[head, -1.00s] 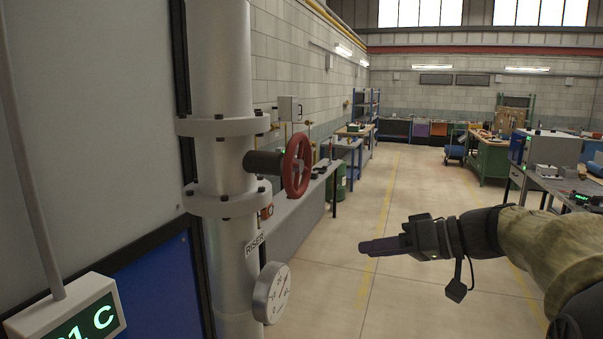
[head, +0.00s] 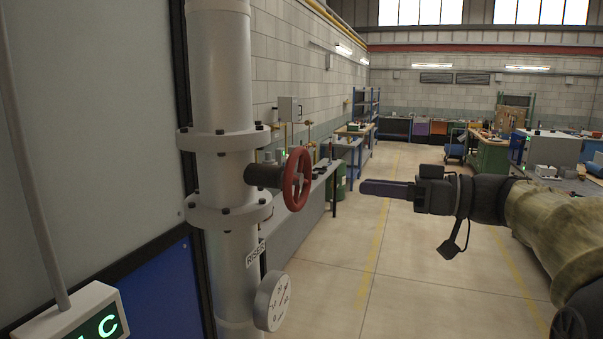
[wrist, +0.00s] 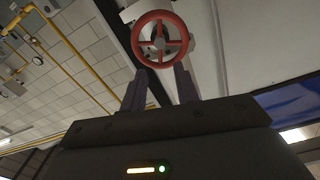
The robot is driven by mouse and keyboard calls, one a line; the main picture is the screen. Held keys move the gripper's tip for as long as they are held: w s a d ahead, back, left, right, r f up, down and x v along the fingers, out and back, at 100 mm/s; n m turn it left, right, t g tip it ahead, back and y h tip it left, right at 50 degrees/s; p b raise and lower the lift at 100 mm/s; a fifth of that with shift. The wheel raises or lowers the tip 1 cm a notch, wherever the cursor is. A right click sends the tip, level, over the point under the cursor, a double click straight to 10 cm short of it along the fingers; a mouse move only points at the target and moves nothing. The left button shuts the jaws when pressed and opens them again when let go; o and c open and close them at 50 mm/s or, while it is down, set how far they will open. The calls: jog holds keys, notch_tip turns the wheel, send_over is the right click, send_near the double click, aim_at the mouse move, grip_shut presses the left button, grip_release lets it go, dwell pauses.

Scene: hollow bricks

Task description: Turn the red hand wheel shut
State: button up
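The red hand wheel (head: 297,178) sits on a dark stem that sticks out to the right from the grey riser pipe (head: 222,180). In the wrist view the red hand wheel (wrist: 160,38) shows face-on with its spokes, beyond the fingertips. My gripper (head: 362,188) is to the right of the wheel in the head view, at about its height, pointing left with a gap between them. In the wrist view my gripper (wrist: 160,85) has its two fingers apart with nothing between them.
A round gauge (head: 272,301) hangs on the pipe below the wheel. A display box (head: 85,315) stands at the lower left. A long grey bench (head: 305,215) runs along the wall behind the wheel. The floor (head: 400,270) in the middle is clear.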

aim_at(302, 180)
jog(key=p+x, duration=0.6)
jog(key=x, duration=0.7)
jog(key=shift+r, duration=0.1)
jog(key=shift+w+a, duration=0.1)
jog(key=shift+a, duration=0.2)
jog(key=shift+f, duration=0.2)
grip_shut()
